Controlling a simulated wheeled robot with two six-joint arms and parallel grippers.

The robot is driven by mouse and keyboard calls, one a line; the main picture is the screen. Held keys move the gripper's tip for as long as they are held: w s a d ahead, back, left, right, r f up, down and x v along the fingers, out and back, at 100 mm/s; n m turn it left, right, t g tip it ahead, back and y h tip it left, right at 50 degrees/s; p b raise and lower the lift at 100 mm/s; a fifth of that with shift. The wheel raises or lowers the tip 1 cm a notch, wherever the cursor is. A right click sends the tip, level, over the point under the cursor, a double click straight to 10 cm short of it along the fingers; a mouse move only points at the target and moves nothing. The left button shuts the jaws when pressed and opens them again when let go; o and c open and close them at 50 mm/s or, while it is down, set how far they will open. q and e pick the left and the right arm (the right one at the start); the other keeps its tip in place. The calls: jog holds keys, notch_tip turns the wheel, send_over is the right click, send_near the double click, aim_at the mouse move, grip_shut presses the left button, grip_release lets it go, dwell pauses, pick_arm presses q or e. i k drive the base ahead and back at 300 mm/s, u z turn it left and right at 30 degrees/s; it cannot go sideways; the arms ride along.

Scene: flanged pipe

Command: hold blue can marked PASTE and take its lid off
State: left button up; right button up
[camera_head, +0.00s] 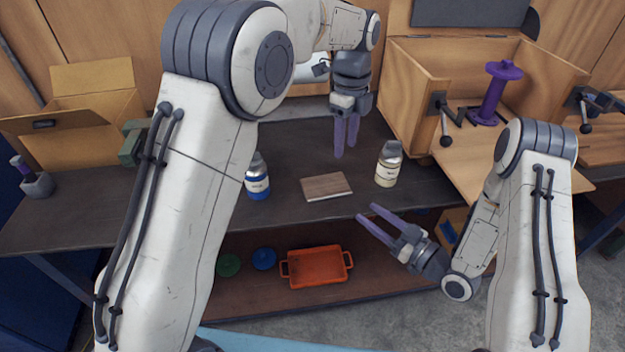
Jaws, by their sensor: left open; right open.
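A blue can (258,186) with a silver-grey top stands upright on the dark bench, partly hidden at its left by my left arm. Its white lettering is too small to read for certain. My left gripper (345,152) points down over the bench, to the right of the blue can and apart from it, open and empty. My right gripper (367,219) is at the front edge of the bench, right of and nearer than the blue can. Its fingers are open and empty, pointing left.
A cream can (387,170) with a silver-grey top stands right of a small wooden board (326,187). An open wooden box (405,90) and a purple spool (492,92) are at the right. An orange tray (316,268) sits on the lower shelf. Bench between board and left gripper is clear.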

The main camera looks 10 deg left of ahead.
aim_at(257, 182)
jog(key=z, duration=2.7)
jog(key=k, duration=1.75)
jog(key=u, duration=2.05)
jog(key=i, duration=0.5)
jog(key=z, duration=0.05)
